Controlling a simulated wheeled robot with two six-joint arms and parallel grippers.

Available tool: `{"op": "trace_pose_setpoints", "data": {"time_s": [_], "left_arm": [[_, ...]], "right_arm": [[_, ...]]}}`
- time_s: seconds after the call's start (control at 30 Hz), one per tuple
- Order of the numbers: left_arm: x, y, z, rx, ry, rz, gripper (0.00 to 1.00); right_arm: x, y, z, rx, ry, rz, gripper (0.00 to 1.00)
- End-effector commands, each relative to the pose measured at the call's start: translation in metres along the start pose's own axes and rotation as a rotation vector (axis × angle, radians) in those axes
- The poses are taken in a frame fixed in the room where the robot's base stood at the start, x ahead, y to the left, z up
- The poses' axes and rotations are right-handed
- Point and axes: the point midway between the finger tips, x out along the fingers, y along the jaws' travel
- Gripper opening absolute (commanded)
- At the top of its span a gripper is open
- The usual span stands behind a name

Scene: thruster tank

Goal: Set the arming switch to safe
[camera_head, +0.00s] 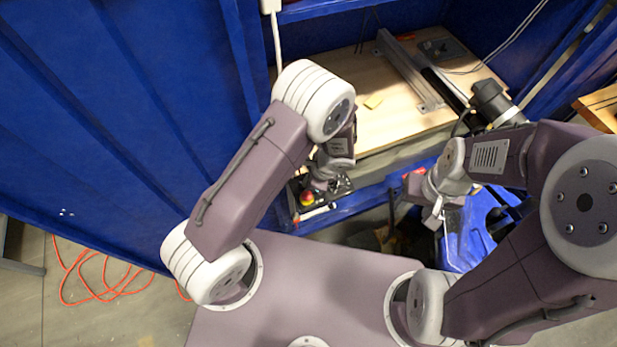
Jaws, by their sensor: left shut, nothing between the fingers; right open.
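A dark control box (338,190) with a red and yellow button (307,198) sits low at the front of the workbench, under my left arm. My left gripper (318,188) is right over this box, pointing down; it is shut and empty. Whether it touches the box I cannot tell. The arming switch cannot be made out; my gripper and wrist cover part of the box. My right gripper (433,216) is open and empty, to the right of the box and in front of the bench.
Blue walls (110,110) close in the left. An orange cable (80,265) lies on the floor.

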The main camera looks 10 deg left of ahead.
Motion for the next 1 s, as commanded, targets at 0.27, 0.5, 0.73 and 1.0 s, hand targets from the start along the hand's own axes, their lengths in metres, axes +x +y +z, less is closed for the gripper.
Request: {"op": "trace_pose_setpoints", "data": {"time_s": [0.27, 0.5, 0.73, 1.0], "left_arm": [[-0.012, -0.008, 0.01, 0.022, 0.084, 0.127, 0.0], [-0.001, -0.011, 0.008, 0.038, 0.108, 0.158, 0.0], [-0.002, -0.011, 0.008, 0.039, 0.108, 0.157, 0.0], [-0.015, -0.012, 0.013, 0.039, 0.107, 0.157, 0.0]], "right_arm": [[-0.071, -0.001, -0.007, 0.0, 0.001, 0.0, 0.52], [-0.081, -0.002, -0.009, 0.0, 0.0, 0.0, 0.52], [-0.082, -0.002, -0.008, 0.0, 0.0, 0.0, 0.52], [-0.093, -0.002, -0.01, 0.0, 0.0, 0.0, 0.52]]}}
